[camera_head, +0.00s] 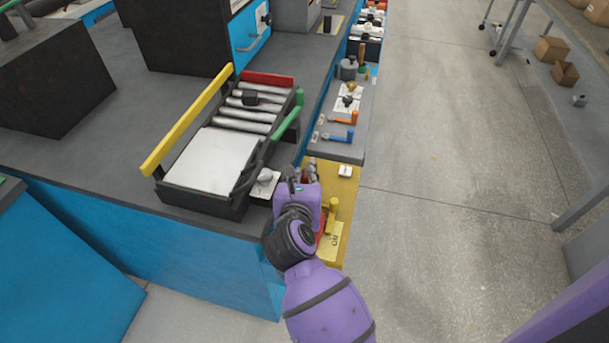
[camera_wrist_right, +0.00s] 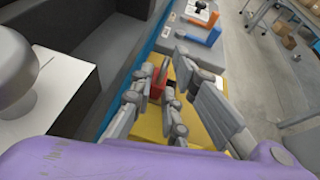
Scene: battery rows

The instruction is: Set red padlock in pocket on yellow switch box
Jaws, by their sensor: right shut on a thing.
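The yellow switch box (camera_head: 347,192) sits at the near end of the row on the right side of the bench. It also shows in the right wrist view (camera_wrist_right: 150,124), below the fingers. My right gripper (camera_head: 309,168) is over its left part, pointing away from me. In the right wrist view, my right gripper (camera_wrist_right: 158,95) is shut on the red padlock (camera_wrist_right: 157,84), whose grey shackle stands up between the fingers. A small dark opening shows just right of the padlock; I cannot tell if it is the pocket. Whether the padlock touches the box is unclear. My left gripper is out of view.
A grey panel with a blue handle (camera_head: 338,137) and an orange handle (camera_head: 343,119) lies just beyond the box. A roller tray with a yellow rail (camera_head: 186,120) and green rail (camera_head: 287,122) stands close on the left.

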